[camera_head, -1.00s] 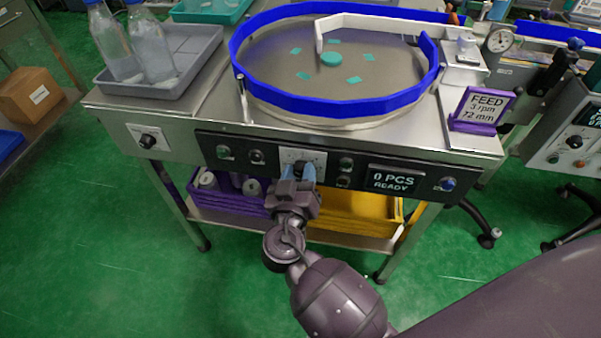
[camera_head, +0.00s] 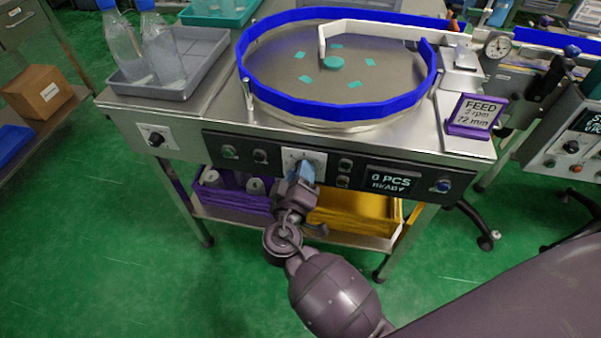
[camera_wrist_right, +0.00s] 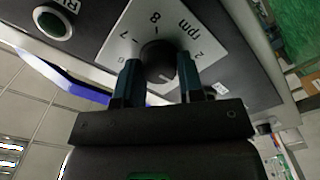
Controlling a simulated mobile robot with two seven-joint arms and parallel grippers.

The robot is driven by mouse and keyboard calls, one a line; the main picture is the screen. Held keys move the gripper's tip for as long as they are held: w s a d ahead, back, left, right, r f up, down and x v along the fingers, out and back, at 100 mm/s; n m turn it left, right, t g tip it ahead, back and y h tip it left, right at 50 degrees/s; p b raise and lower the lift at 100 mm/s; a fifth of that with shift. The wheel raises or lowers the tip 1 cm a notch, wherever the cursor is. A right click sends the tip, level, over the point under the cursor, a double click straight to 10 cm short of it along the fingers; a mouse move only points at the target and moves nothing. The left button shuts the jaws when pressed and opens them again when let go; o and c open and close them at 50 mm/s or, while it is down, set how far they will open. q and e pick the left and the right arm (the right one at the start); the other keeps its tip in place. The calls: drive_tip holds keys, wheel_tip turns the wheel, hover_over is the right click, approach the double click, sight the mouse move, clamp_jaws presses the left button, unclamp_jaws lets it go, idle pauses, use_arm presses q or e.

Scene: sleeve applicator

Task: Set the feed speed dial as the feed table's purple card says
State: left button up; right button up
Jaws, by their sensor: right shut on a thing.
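The feed speed dial shows as a black knob (camera_wrist_right: 157,58) on a white rpm plate (camera_wrist_right: 185,40) in the right wrist view; figures 2, 6, 7 and 8 are readable. A pale mark on the knob points down between the fingers. My right gripper (camera_wrist_right: 160,80) is shut on the knob, one finger on each side. In the head view the gripper (camera_head: 302,171) is tilted and hides most of the dial, below its white plate (camera_head: 304,154). The purple card (camera_head: 477,112) reads FEED, 3 rpm, 72 mm. My left gripper is not in view.
The display (camera_head: 391,180) reads 0 PCS READY. Buttons flank the gripped dial. A blue-rimmed round table (camera_head: 340,105) stands above; purple and yellow bins (camera_head: 355,213) sit below.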

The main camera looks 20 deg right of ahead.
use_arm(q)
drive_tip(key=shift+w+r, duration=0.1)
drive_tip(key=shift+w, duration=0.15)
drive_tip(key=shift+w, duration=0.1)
use_arm(e)
drive_tip(key=o, duration=0.9)
drive_tip(key=shift+s+a, duration=0.1)
drive_tip(key=shift+s, duration=0.05)
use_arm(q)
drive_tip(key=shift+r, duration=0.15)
use_arm(e)
drive_tip(key=v, duration=1)
drive_tip(key=shift+s+a, duration=0.2)
drive_tip(key=shift+s, duration=0.05)
